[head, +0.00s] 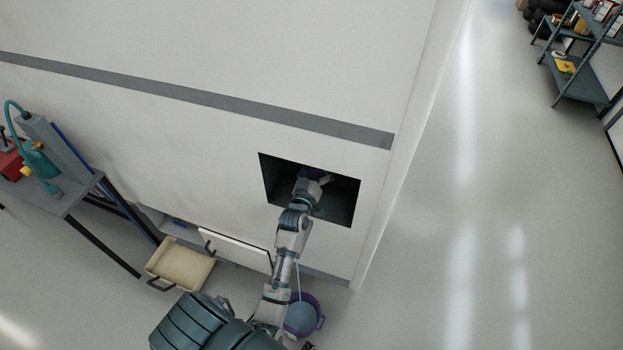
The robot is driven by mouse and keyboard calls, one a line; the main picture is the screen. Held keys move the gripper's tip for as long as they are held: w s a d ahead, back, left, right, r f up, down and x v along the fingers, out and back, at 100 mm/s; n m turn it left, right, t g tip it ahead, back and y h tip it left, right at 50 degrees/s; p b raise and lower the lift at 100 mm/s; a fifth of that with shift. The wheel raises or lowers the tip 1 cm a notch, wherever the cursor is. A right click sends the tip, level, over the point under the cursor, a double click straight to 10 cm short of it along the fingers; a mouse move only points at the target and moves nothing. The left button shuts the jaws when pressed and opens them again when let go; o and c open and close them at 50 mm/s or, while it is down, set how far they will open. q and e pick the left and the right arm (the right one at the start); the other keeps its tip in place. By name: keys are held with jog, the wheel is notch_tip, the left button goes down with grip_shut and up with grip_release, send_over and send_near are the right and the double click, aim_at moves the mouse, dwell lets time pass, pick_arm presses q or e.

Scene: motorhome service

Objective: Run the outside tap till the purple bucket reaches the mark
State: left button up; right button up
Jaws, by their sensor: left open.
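The purple bucket (321,310) stands on the floor at the foot of the white motorhome wall, partly behind my left arm. A thin pale-blue stream (299,281) runs down into it, and blue-grey water shows inside. The mark cannot be made out. My left arm reaches up into a dark square recess (342,208) in the wall. My left gripper (318,177) is open inside it, close to a small purple part (309,171) that it partly hides. Whether they touch cannot be told. The tap's outlet is hidden. My right gripper is not in view.
A beige tray (181,265) lies on the floor left of the bucket, near an open white hatch door (235,249). A dark-legged bench (67,196) with tools stands at the left. Shelving (578,82) stands far right. The floor right of the motorhome is clear.

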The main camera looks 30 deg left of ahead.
pick_arm(q)
jog(key=v, duration=1.1)
jog(key=shift+a+f, duration=0.1)
jog(key=shift+f, duration=0.05)
